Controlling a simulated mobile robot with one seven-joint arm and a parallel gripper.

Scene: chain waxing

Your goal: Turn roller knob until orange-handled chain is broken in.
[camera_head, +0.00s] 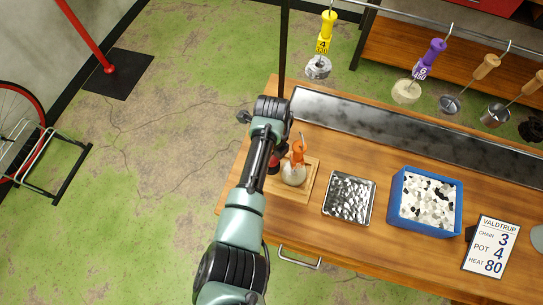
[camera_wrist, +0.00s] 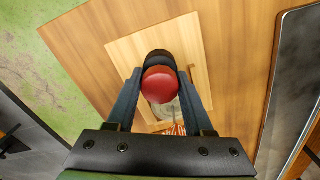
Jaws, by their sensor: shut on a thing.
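The orange-handled chain (camera_head: 298,153) is at a small wooden board (camera_head: 301,190) on the bench, with a pale round mass (camera_head: 293,173) below its handle. In the wrist view, the red roller knob (camera_wrist: 160,84) sits between the two fingers of my gripper (camera_wrist: 160,90), which is shut on it. The knob also shows in the head view (camera_head: 274,165), partly hidden by my arm. A sliver of orange and the pale mass (camera_wrist: 168,110) show below the knob in the wrist view, mostly hidden by it and my gripper.
A metal tray (camera_head: 349,197), a blue box of black and white pieces (camera_head: 392,212) and a VALDTRUP sign (camera_head: 490,247) stand to the right. Behind is a long dark trough (camera_head: 390,125). Yellow (camera_head: 327,32) and purple (camera_head: 431,57) handled tools hang from a rail above.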

